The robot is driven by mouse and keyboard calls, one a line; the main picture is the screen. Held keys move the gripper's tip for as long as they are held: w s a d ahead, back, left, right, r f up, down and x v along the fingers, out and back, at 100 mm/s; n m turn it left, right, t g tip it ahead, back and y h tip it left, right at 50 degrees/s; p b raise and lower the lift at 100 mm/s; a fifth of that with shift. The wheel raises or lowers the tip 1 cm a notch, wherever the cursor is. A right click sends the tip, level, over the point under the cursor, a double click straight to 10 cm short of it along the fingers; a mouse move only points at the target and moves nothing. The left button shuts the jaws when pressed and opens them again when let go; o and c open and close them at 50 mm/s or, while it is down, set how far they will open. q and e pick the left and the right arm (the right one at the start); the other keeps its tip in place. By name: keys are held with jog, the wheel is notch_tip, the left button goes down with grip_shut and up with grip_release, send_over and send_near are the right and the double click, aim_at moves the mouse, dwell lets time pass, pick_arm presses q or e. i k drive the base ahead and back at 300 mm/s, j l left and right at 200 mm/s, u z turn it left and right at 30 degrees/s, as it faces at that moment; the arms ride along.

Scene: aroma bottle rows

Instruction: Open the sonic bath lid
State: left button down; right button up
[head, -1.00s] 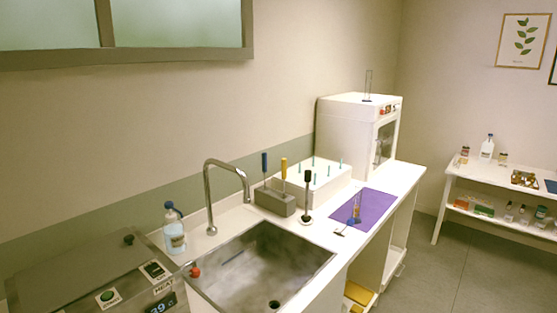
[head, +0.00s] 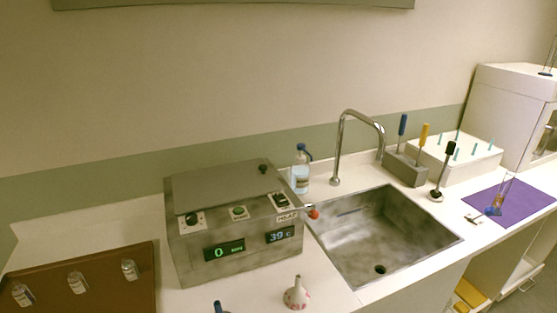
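The sonic bath (head: 238,247) is a grey metal box on the counter, left of the sink. Its flat grey lid (head: 225,187) is shut on top, with a small black knob (head: 263,167) near the back right corner. The front carries a dial, a green button, a switch and two displays, one reading 0 and one reading 39 C. Neither of my grippers is in view.
The sink (head: 385,240) with its curved tap (head: 341,140) is right of the bath. A spray bottle (head: 301,170) stands behind, close to the bath. A white round-bodied vessel (head: 297,293) stands in front. A brown tray (head: 105,270) with small glass bottles is at left.

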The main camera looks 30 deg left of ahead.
aim_at(197, 190)
jog(key=i+l+u, duration=0.1)
jog(key=l, duration=0.2)
jog(key=i+l, duration=0.25)
jog(key=i+l+u, duration=0.15)
jog(key=l, duration=0.25)
jog(key=i+l, duration=0.15)
jog(key=l, duration=0.2)
jog(key=j+u, duration=0.05)
